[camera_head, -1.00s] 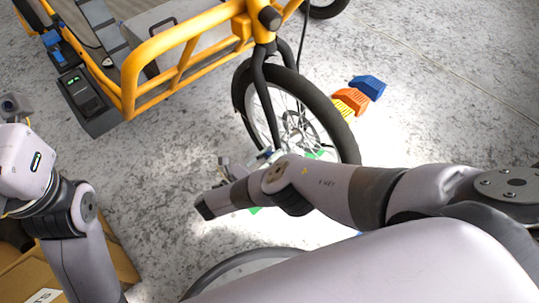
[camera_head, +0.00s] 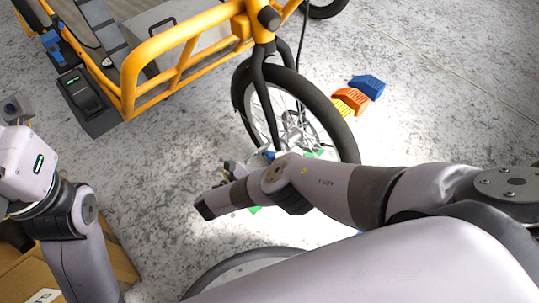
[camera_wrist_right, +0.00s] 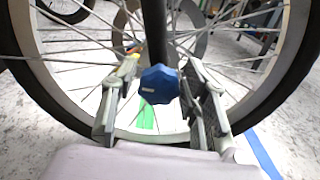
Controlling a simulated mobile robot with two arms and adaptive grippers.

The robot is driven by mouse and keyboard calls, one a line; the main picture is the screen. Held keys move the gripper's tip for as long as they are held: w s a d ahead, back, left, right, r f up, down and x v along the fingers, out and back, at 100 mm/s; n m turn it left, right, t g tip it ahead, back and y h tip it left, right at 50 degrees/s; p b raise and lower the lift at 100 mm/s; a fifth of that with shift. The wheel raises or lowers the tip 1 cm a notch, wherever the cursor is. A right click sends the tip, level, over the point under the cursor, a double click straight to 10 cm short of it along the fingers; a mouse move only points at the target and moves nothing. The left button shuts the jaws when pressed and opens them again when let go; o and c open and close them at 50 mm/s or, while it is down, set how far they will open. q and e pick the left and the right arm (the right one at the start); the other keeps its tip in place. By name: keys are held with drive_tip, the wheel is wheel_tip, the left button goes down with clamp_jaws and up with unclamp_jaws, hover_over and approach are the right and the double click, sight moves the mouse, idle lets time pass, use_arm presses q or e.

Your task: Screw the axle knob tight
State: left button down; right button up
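The axle knob (camera_wrist_right: 159,84) is blue and faceted, at the hub of the cargo bike's front wheel (camera_head: 296,115). In the right wrist view it sits between the two fingers of my right gripper (camera_wrist_right: 160,92). The fingers are apart; a gap shows on the knob's left, and the right finger is very close to its right side. I cannot tell whether that finger touches it. In the head view my right gripper (camera_head: 247,168) is beside the wheel hub, and a little blue of the knob shows there. My left arm is at the left edge; its fingers are not visible.
The yellow bike frame (camera_head: 185,45) and dark fork (camera_head: 264,95) stand close above the hub. A cardboard box (camera_head: 25,275) is at the lower left. Floor left of the wheel is clear.

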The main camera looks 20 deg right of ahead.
drive_tip(key=shift+o, duration=0.7)
drive_tip(key=shift+n, duration=0.3)
